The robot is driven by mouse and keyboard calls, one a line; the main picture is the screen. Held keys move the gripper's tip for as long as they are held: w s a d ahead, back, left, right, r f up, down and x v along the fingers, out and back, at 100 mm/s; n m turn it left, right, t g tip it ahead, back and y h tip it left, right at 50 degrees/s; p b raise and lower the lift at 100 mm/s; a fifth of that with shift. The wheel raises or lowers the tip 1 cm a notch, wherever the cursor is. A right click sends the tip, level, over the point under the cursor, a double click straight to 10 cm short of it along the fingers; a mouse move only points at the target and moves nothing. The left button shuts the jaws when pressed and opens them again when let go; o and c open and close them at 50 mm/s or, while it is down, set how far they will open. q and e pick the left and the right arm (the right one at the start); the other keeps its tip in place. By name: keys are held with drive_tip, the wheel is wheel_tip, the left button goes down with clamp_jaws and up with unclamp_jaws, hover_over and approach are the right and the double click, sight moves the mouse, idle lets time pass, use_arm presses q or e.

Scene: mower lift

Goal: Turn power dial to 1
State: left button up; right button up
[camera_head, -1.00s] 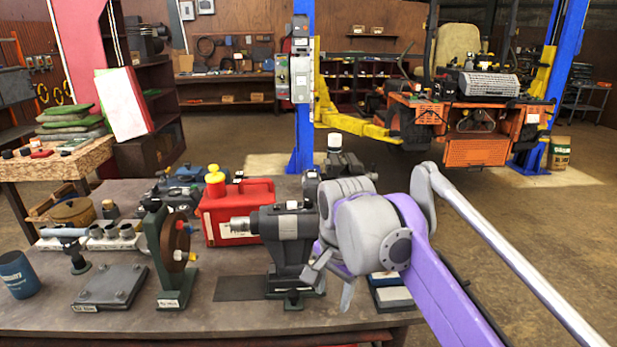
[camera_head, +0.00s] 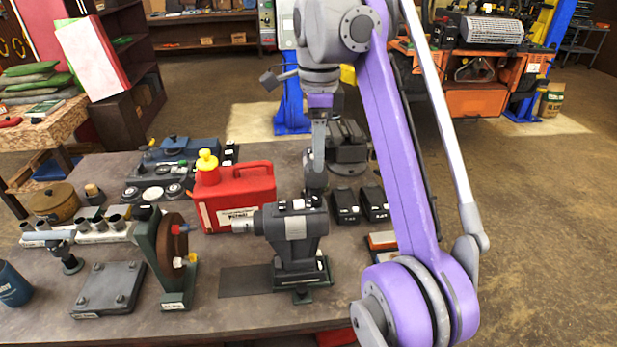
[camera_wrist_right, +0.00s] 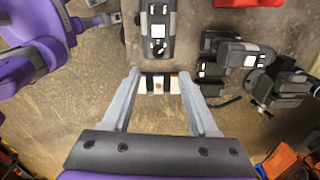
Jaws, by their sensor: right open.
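My right gripper (camera_head: 317,170) points down over the table's back right part, beside the black bench device with the grey band (camera_head: 297,232). In the right wrist view my gripper (camera_wrist_right: 160,72) is open and empty, its two pale fingers well apart. The small white, black and orange blocks (camera_wrist_right: 160,84) show below, between the fingers. A grey control box (camera_head: 286,24) is on the blue lift post, partly hidden by my arm and cut by the top edge. I cannot make out a power dial or its setting. My left gripper is not in view.
A red fuel can (camera_head: 236,200) stands left of the bench device. Two black blocks (camera_head: 359,205) lie to its right. A green stand with a brown disc (camera_head: 160,255) is at left. The orange mower (camera_head: 475,95) is at the back right, with bare floor before it.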

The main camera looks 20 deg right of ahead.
sight(317, 199)
drive_tip(key=f+b, duration=0.1)
drive_tip(key=f, duration=0.2)
drive_tip(key=f+b, duration=0.2)
drive_tip(key=f, duration=0.1)
drive_tip(key=f+b, duration=0.1)
drive_tip(key=f, duration=0.2)
drive_tip(key=shift+s+f, duration=0.25)
drive_tip(key=shift+s, duration=0.05)
drive_tip(key=shift+w+f+b, duration=0.1)
drive_tip(key=shift+f+b, duration=0.25)
drive_tip(key=shift+f, duration=0.25)
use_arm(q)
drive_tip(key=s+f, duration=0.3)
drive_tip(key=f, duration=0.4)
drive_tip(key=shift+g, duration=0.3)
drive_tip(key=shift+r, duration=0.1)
use_arm(e)
clamp_jaws()
